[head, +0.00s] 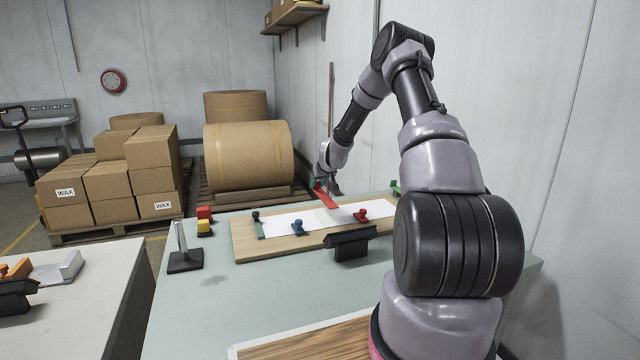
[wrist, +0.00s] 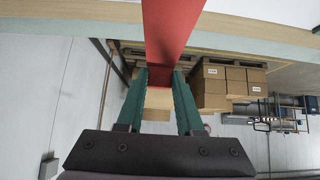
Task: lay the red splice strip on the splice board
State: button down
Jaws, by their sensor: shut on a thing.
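The red splice strip (head: 326,199) is held in my gripper (head: 322,184) above the splice board (head: 243,244). In the wrist view the red strip (wrist: 168,35) passes between the green fingers of my gripper (wrist: 160,78) and runs out of the top of the picture. The strip looks tilted in the head view, its near end lower. The board is pale wood with white sheets (head: 280,222) on it and a pale greenish band near its middle. I cannot tell whether the strip's low end touches the sheet.
A blue knobbed piece (head: 298,229), a red one (head: 361,215) and a green bar (head: 258,226) sit on the board. A black stand (head: 350,243) is at its front edge. Red and yellow blocks (head: 204,222) and a black-based holder (head: 184,259) stand left on the table.

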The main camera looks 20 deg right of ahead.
aim_at(323, 195)
dwell(0.3)
jog(key=shift+f, duration=3.2)
jog(key=shift+f, duration=0.8)
jog(key=shift+c, duration=2.3)
grip_release()
jog(key=v, duration=1.1)
jog(key=shift+f, duration=0.1)
